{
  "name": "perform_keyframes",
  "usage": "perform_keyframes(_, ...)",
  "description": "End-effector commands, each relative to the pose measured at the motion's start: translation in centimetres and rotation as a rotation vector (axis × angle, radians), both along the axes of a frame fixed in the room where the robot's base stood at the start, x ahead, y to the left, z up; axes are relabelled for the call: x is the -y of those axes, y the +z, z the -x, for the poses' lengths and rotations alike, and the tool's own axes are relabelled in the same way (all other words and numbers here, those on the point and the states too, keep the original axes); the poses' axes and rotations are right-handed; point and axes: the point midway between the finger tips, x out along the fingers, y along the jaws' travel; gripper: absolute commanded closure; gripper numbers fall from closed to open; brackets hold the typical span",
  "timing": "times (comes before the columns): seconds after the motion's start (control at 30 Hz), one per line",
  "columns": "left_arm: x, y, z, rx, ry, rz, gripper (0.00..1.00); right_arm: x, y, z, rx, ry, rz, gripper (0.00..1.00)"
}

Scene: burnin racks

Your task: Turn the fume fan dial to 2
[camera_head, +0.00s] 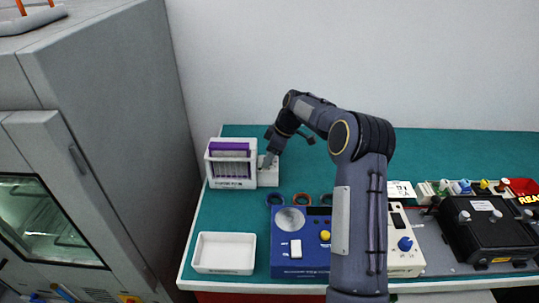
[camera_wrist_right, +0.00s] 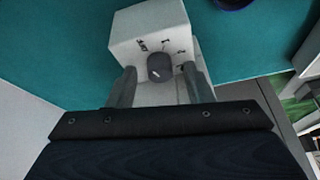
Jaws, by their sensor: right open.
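The fume fan dial (camera_wrist_right: 160,67) is a dark round knob on a white box (camera_wrist_right: 150,30) in the right wrist view. The labels OFF, 1 and 2 stand around it. A small pale mark shows on the knob, but I cannot tell which label it points to. My right gripper (camera_wrist_right: 158,88) is open, with one finger on each side of the dial; I cannot tell whether they touch it. In the head view, my right gripper (camera_head: 267,160) is at the small white dial box (camera_head: 268,179), largely hiding the dial. My left gripper is not in view.
A white holder with purple-topped contents (camera_head: 231,184) stands left of the dial box. A black device (camera_head: 483,236) is at the right. The back of the green mat is clear.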

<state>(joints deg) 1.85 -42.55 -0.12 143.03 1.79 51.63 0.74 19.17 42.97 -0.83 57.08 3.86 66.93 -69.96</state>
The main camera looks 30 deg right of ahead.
Motion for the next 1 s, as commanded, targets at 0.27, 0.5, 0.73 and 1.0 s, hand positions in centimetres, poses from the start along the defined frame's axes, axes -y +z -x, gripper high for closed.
perform_keyframes(0.27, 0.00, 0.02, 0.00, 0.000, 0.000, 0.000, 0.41, -0.08, -0.23, -0.07, 0.001, 0.000, 0.000, 0.53)
perform_keyframes(0.5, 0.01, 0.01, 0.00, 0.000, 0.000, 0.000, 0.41, -0.06, -0.19, -0.06, 0.001, 0.000, 0.000, 0.84)
perform_keyframes(0.73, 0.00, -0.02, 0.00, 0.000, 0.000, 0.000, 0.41, -0.06, -0.19, -0.06, 0.001, -0.004, 0.000, 0.98)
perform_keyframes(1.0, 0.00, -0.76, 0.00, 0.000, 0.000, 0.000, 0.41, -0.08, -0.29, 0.00, 0.002, -0.073, 0.001, 0.98)
